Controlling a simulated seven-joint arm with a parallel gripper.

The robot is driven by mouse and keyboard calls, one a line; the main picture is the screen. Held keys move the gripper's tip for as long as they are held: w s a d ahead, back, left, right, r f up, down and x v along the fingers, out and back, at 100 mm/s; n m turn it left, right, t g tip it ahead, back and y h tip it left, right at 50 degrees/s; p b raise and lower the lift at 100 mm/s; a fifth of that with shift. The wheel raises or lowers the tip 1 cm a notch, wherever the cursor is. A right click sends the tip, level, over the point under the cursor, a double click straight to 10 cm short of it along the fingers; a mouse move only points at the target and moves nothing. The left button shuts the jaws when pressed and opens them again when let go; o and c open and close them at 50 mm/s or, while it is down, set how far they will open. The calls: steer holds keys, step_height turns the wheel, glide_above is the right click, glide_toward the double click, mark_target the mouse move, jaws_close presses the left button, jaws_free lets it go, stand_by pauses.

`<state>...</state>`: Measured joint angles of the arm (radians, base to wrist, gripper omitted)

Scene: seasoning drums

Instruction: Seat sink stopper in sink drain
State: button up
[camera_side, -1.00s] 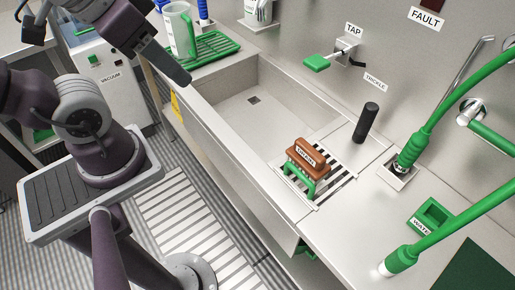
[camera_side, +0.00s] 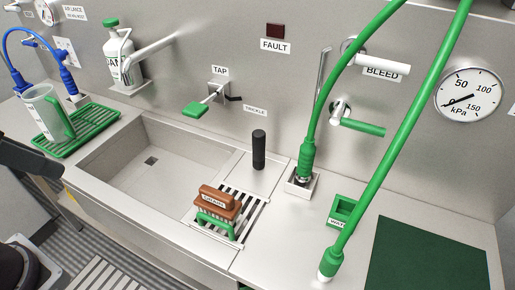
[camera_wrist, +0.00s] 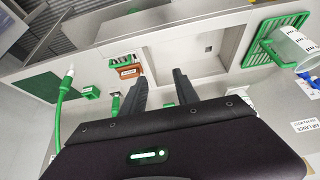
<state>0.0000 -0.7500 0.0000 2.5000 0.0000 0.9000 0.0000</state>
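The sink drain (camera_side: 150,160) is a small dark square in the floor of the steel sink (camera_side: 110,185); it also shows in the wrist view (camera_wrist: 208,49), uncovered. A black upright cylinder (camera_side: 259,150) stands on the ledge right of the basin; it may be the stopper, but I cannot tell. My gripper (camera_wrist: 161,78) is open in the wrist view, its two dark fingers apart with nothing seen between them. In the side view only dark parts of my arm show at the left edge, well apart from the cylinder.
A green tap lever (camera_side: 195,109) juts over the basin. A jug (camera_side: 45,112) stands on the green drainer (camera_side: 75,138) at left. Green hoses (camera_side: 400,135) rise at right. The basin is empty.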

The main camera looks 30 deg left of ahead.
stand_by(0.3)
steer(key=o, duration=0.5)
steer(key=shift+c, duration=0.2)
steer(key=w+d+r+n+g+h, duration=0.1)
steer(key=w+d+r+n, duration=0.15)
steer(key=w, duration=0.25)
steer(key=w+d+r+n+h, duration=0.1)
steer(key=w+n, duration=0.2)
steer(key=w, duration=0.3)
steer(key=n+g+h, duration=0.2)
steer(key=n+g, duration=0.2)
steer(key=n, duration=1.1)
glide_above(262, 150)
steer(key=a, duration=0.4)
step_height(262, 150, down, 21)
steer(key=shift+h, duration=0.3)
steer(key=x, duration=0.7)
steer(key=shift+w+d+r, duration=0.15)
steer(key=shift+w+d, duration=0.25)
